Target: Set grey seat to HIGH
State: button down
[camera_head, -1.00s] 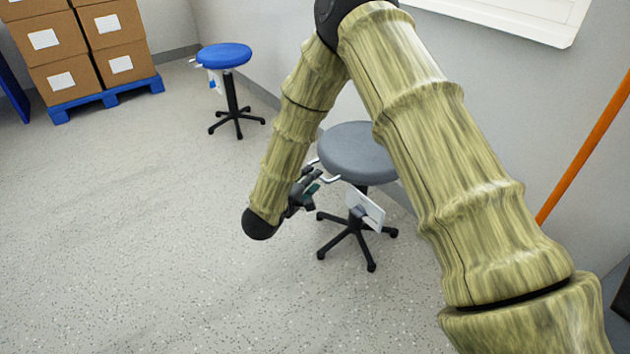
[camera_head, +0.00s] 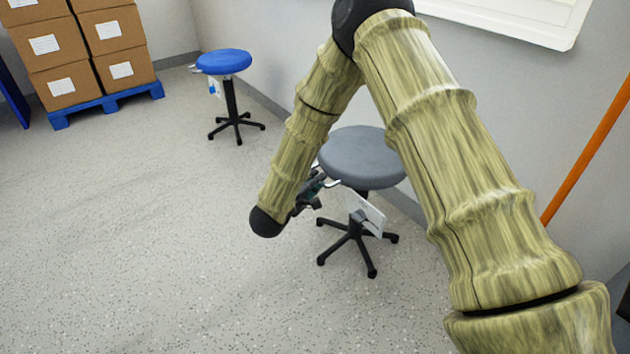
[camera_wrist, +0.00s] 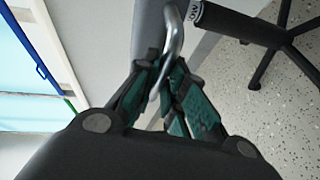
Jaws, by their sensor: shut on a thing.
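The grey seat (camera_head: 362,158) is the round top of a stool with a black five-arm base, right of the middle in the head view. A bent metal lever (camera_wrist: 174,35) sticks out from under it; its end also shows in the head view (camera_head: 333,184). My gripper (camera_head: 318,186) is at the seat's left edge. In the wrist view, my gripper's dark green-padded fingers (camera_wrist: 165,88) are closed around the lever. A white sleeve with black letters (camera_wrist: 193,13) sits by the lever, only partly readable.
A white card (camera_head: 366,213) hangs below the grey seat. A blue stool (camera_head: 224,62) stands farther back, by the wall. Boxes (camera_head: 58,45) on a blue pallet (camera_head: 105,104) stand at the back left. An orange pole (camera_head: 590,145) is at the right. The floor at left is clear.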

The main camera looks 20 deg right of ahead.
notch_tip(320, 180, up, 12)
jog(key=p, duration=1.4)
jog(key=shift+r+p, duration=0.2)
jog(key=shift+p, duration=0.2)
jog(key=shift+w, duration=0.1)
jog(key=c, duration=1.6)
grip_release()
jog(key=shift+r, duration=0.15)
jog(key=shift+o, duration=0.6)
jog(key=v, duration=1.2)
